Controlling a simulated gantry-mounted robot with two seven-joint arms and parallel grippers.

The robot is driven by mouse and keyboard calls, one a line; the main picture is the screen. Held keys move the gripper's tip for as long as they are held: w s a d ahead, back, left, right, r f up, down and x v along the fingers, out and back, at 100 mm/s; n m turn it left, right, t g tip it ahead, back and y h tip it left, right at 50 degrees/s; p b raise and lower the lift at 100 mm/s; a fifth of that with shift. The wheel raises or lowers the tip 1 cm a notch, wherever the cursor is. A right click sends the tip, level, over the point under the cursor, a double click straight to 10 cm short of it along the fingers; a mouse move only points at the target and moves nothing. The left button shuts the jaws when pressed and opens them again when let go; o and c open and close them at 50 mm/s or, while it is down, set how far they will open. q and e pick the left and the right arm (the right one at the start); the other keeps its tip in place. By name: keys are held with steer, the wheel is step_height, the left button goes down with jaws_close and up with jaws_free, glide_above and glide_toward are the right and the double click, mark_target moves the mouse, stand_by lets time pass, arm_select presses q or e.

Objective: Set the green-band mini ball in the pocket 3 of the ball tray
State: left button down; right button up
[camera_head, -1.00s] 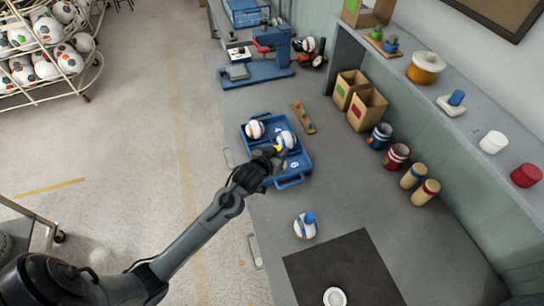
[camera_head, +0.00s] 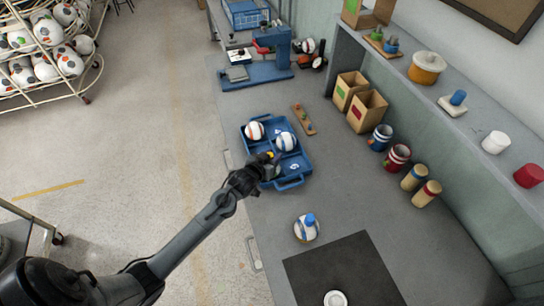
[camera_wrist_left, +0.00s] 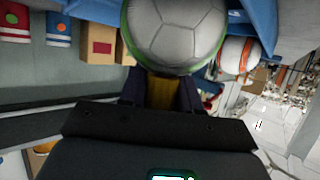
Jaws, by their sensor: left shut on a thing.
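The green-band mini ball (camera_wrist_left: 175,32) fills the top middle of the left wrist view, pale panels with a green rim, between my left gripper's fingers. My left gripper (camera_head: 270,158) is shut on it at the near left part of the blue ball tray (camera_head: 291,184). In the head view the hand hides most or all of this ball. An orange-band ball (camera_head: 255,131) and a blue-band ball (camera_head: 286,141) sit in the tray's far pockets. The near right pocket is empty, with a white mark too small to read. My right gripper is out of view.
A blue press (camera_head: 257,72) stands beyond the tray, and a small wooden board (camera_head: 304,119) lies right of it. Cartons (camera_head: 367,110) and cans (camera_head: 397,157) line the wall. Another ball with a blue top (camera_head: 306,228) stands nearer, beside a dark mat (camera_head: 343,270).

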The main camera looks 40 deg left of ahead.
arm_select(q)
steer(key=shift+f, duration=0.15)
steer(key=c, duration=0.8)
jaws_free()
steer(key=shift+s+d+r, duration=0.1)
steer(key=shift+s+r, duration=0.3)
steer(key=p+v, duration=0.2)
steer(key=v, duration=0.8)
steer(key=s+d+m+g, duration=0.1)
steer(key=s+d+g, duration=0.2)
steer(key=s, duration=0.4)
steer(key=s+d+f+m+g+h, duration=0.1)
steer(key=s+d+g, duration=0.2)
steer(key=s+d, duration=0.2)
steer(key=s+d+f+m+g+h, duration=0.1)
steer(key=s+d+m+g, duration=0.1)
steer(key=s+d, duration=0.3)
steer(key=shift+s+g, duration=0.8)
steer(key=shift+s, duration=1.6)
